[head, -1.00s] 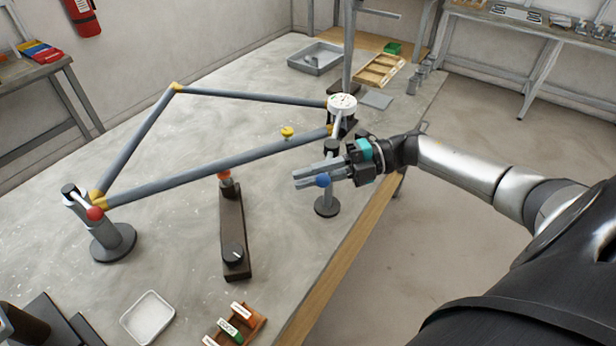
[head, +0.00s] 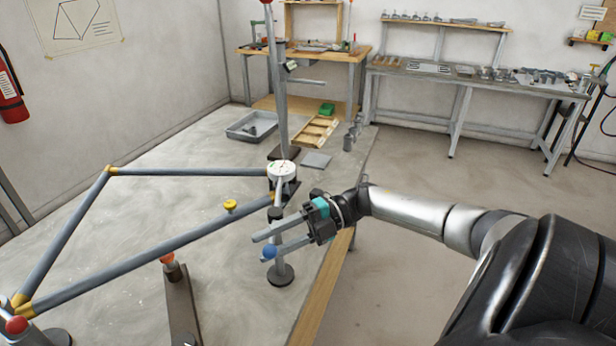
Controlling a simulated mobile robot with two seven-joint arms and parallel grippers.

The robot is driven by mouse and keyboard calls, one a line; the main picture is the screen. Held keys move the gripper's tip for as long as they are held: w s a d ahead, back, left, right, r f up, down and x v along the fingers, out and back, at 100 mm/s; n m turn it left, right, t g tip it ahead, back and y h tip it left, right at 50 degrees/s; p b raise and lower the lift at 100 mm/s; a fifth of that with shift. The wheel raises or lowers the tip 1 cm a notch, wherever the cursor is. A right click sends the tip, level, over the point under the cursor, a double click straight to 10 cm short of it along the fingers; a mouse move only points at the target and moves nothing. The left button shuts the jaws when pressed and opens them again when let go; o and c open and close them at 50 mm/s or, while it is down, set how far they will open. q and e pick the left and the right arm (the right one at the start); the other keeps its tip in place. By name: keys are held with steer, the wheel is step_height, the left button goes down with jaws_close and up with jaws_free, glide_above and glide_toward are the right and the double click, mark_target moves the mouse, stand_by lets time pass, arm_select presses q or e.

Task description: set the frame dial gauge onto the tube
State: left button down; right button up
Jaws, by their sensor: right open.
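A bicycle-like frame of grey tubes with yellow joints stands on the bench; its lower tube (head: 150,256) runs from the near left towards the middle. A white round dial with a dark body, which looks like the dial gauge (head: 282,168), is at the frame's right end, close to the tube ends. I cannot tell whether it touches them. A small yellow knob (head: 230,206) sits on the lower tube. My right gripper (head: 264,244) is open, its fingers pointing left, in front of the stand below the dial. Nothing shows between the fingers. My left gripper is out of view.
A dark bar with an orange tip (head: 178,300) is under the tube. A tall post (head: 277,90), grey tray (head: 252,126) and wooden tray (head: 316,132) are behind.

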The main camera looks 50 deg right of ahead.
steer(key=b+v, duration=0.2)
steer(key=v, duration=1)
steer(key=shift+d+b, duration=0.2)
steer(key=shift+b, duration=0.1)
steer(key=shift+s, duration=0.15)
